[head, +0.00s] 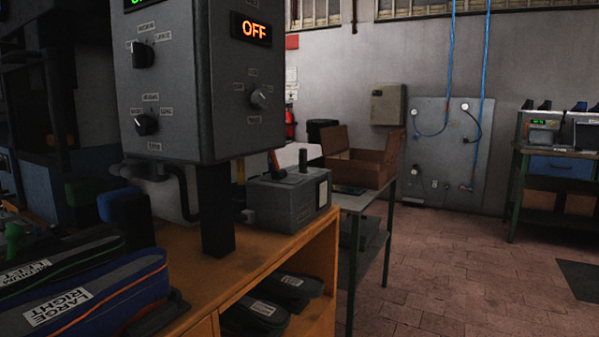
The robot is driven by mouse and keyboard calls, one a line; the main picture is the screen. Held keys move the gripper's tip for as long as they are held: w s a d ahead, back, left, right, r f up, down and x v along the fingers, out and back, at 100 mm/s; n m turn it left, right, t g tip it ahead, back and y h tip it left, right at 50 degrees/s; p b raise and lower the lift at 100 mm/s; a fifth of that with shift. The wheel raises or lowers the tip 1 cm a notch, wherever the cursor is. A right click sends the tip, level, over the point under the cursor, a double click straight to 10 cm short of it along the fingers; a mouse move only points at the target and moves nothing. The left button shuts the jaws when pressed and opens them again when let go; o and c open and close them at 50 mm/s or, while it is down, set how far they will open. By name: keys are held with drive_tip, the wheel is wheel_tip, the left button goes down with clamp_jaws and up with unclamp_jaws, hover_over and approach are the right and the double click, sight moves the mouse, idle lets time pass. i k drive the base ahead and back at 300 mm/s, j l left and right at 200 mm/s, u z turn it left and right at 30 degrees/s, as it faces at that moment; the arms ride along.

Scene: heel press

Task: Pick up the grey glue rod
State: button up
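I cannot pick out the grey glue rod with certainty. A grey box (290,203) stands on the wooden bench, just right of the dark post under the control box. A short dark upright piece (303,160) rises from its top; I cannot tell whether it is a rod or part of the box. An orange-and-dark item (274,163) leans behind the box, and a yellow strip (239,171) shows beside the post. My gripper is not in this view.
A grey control box (192,85) with knobs and an orange OFF display hangs over the wooden bench (193,262). Labelled shoe forms (85,300) lie at front left. A side table (352,203) holds an open cardboard box (358,160).

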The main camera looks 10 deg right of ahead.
sight(302, 152)
drive_tip(key=i+l, duration=0.15)
drive_tip(key=l, duration=0.15)
drive_tip(key=i+l+u, duration=0.1)
drive_tip(key=l, duration=0.2)
drive_tip(key=i+l+u, duration=0.1)
drive_tip(key=l, duration=0.25)
drive_tip(key=i+l, duration=0.2)
drive_tip(key=l, duration=0.15)
drive_tip(key=i+l+u, duration=0.1)
drive_tip(key=l, duration=0.2)
drive_tip(key=i+l, duration=0.2)
drive_tip(key=l, duration=0.15)
drive_tip(key=i+l+u, duration=0.1)
drive_tip(key=l, duration=0.25)
drive_tip(key=i+l, duration=0.25)
drive_tip(key=l, duration=0.15)
drive_tip(key=i+l+u, duration=0.1)
drive_tip(key=l, duration=0.25)
drive_tip(key=i+l+u, duration=0.1)
drive_tip(key=i+l, duration=0.15)
drive_tip(key=l, duration=0.15)
drive_tip(key=i+j, duration=0.15)
drive_tip(key=j, duration=0.15)
drive_tip(key=i+j, duration=0.1)
drive_tip(key=j, duration=0.25)
drive_tip(key=i+j, duration=0.15)
drive_tip(key=j, duration=0.15)
drive_tip(key=i+j, duration=0.1)
drive_tip(key=j, duration=0.25)
